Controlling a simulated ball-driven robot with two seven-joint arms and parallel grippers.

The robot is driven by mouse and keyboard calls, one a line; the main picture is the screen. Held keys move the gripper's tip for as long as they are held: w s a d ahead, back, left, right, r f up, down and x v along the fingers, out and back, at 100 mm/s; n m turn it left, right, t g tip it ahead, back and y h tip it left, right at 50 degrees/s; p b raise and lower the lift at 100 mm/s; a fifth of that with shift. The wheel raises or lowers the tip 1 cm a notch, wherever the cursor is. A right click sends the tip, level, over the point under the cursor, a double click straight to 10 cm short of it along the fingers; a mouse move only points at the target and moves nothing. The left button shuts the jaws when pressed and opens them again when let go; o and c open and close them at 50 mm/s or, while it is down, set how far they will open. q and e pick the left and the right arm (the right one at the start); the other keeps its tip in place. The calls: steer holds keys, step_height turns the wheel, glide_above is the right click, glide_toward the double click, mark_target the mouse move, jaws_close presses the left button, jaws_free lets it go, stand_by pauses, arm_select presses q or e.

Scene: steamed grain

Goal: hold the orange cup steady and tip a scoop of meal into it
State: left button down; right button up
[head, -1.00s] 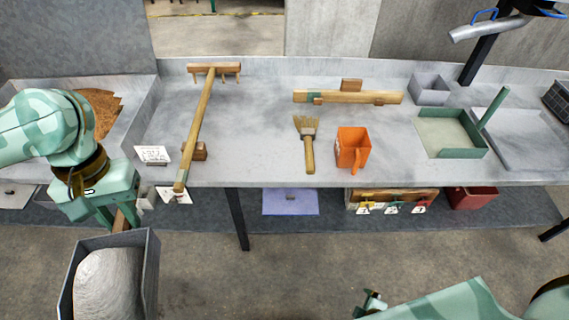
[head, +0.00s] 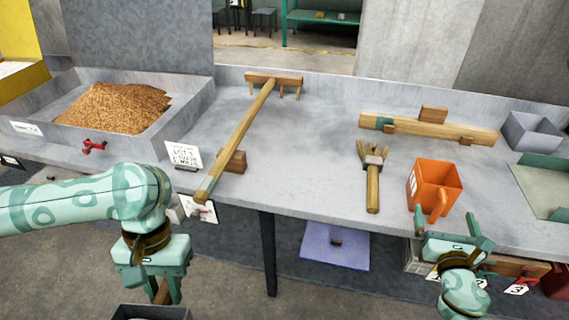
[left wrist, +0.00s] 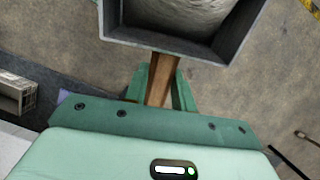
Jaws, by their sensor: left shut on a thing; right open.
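The orange cup (head: 428,182) stands upright on the grey bench, its handle towards the front edge. My right gripper (head: 447,222) is open just in front of the cup, its fingers either side of the handle but below it in the picture; I cannot tell if they touch it. My left gripper (head: 160,290) is shut on the wooden handle (left wrist: 162,80) of a dark grey box-shaped scoop (left wrist: 245,32), held in front of the bench. A pale grey speckled mass (left wrist: 180,12) shows inside the scoop. In the head view only the scoop's rim (head: 150,309) shows at the bottom edge.
A grey tray (head: 190,100) with a brown grain heap (head: 115,107) is at left. A grey bin (head: 530,132) and green tray (head: 535,180) are at right.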

arm_select(q)
steer(key=shift+w+f+b, duration=0.1)
steer(key=shift+f+b, duration=0.55)
steer(key=shift+f, duration=0.3)
arm_select(e)
glide_above(427, 212)
steer(key=shift+w+d+f, duration=0.15)
steer(key=shift+w+d, duration=0.15)
steer(key=c, duration=0.7)
steer(key=o, duration=0.7)
